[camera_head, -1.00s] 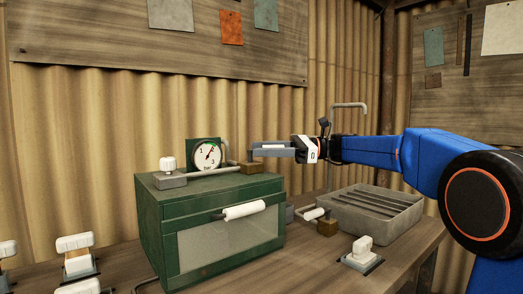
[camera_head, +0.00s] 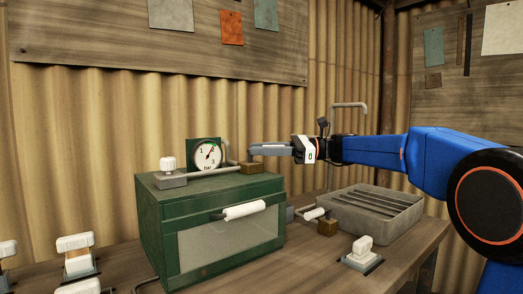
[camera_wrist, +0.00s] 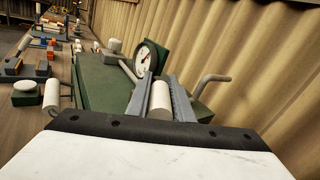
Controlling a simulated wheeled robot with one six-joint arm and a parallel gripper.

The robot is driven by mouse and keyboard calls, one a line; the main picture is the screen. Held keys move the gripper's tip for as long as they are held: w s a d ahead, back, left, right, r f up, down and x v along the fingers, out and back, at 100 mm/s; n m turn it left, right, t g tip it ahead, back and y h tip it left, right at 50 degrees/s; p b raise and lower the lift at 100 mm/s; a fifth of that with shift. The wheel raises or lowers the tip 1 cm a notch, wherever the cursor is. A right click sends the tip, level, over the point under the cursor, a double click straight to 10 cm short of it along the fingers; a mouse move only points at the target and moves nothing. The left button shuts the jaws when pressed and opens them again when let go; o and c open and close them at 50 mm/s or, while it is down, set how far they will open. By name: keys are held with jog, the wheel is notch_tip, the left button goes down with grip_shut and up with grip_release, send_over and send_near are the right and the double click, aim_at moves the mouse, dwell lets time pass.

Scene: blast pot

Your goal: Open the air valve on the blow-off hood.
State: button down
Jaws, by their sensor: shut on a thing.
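The green hood (camera_head: 205,225) stands on the bench, with a pale window and a white front handle (camera_head: 245,211). On its top right is a brass valve block (camera_head: 250,168), joined by a pipe to a white-knobbed fitting (camera_head: 168,163). My gripper (camera_head: 254,149) is level, just above the brass block, reaching in from the right. In the wrist view its two grey fingers lie along both sides of a white cylindrical lever grip (camera_wrist: 160,100), and it is shut on this grip. The fingers hide most of the grip in the head view.
A round gauge (camera_head: 207,155) stands behind the hood top, near the fingers. A second brass block (camera_head: 327,228) with a white grip (camera_head: 314,214) sits right of the hood. A grey slatted tray (camera_head: 375,212) and a white switch (camera_head: 362,247) are farther right.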

jog(key=m+t, duration=0.1)
jog(key=t, duration=0.1)
jog(key=s+m+t, duration=0.1)
jog(key=m+t, duration=0.2)
jog(key=t, duration=0.2)
jog(key=shift+s+a+m, duration=0.1)
jog(key=shift+s+m, duration=0.2)
jog(key=shift+s, duration=0.05)
jog(key=shift+s+a+m+t+h, duration=0.1)
jog(key=shift+s+m+t+h, duration=0.1)
jog(key=shift+m+t+h, duration=1)
jog(key=shift+s+a+m+t+h, duration=0.15)
jog(key=shift+m+t+h, duration=0.45)
jog(key=shift+t, duration=1.1)
jog(key=shift+m, duration=0.3)
jog(key=c, duration=1.6)
grip_release()
jog(key=shift+o, duration=0.2)
jog(key=v, duration=1.7)
jog(key=shift+s+d+f, duration=0.15)
jog(key=shift+d+f, duration=0.05)
jog(key=shift+f, duration=0.05)
